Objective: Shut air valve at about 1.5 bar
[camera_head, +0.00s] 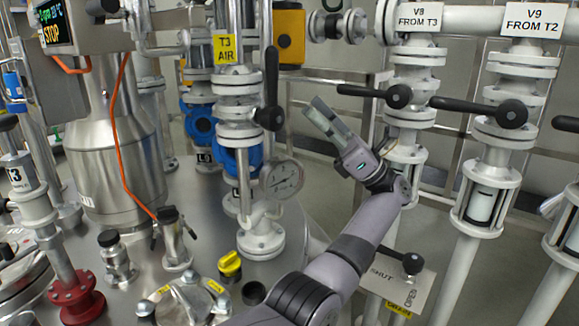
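The T3 AIR label (227,51) is yellow and hangs on a white flanged pipe left of centre. The air valve's black lever (271,85) stands upright beside this pipe, with a round black hub near its lower end. A round white pressure gauge (282,179) sits below the lever; its reading is too small to tell. My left gripper (313,106) is to the right of the lever, apart from it, its fingers pointing up and left. It holds nothing that I can see; whether its fingers are parted is unclear. My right gripper is not in view.
Black-levered valves (375,95) under the V9 FROM T3 label (419,17) and V9 FROM T2 label (532,20) stand at the right. A steel vessel (112,140) is at the left. A yellow knob (230,266) is on the vessel lid below.

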